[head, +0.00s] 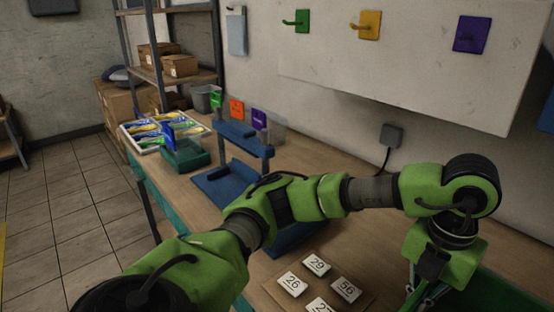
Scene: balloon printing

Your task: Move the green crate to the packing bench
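A dark green, crate-like thing (505,291) shows in the lower right corner of the head view, cut off by the frame edge. My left arm reaches across the middle of the view and bends down at the right. My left gripper (425,296) points down at the left side of this green thing. Its fingertips run to the bottom edge, so I cannot tell whether it is open, shut or touching the green thing. My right gripper is not in view. I cannot tell whether the wooden bench (350,235) is the packing bench.
A blue press (228,182) stands on the bench behind my arm. A small green bin (188,158) and a tray of colourful packets (133,126) are further back. White number tiles (317,265) lie near the front. Tiled floor (70,205) is clear at left.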

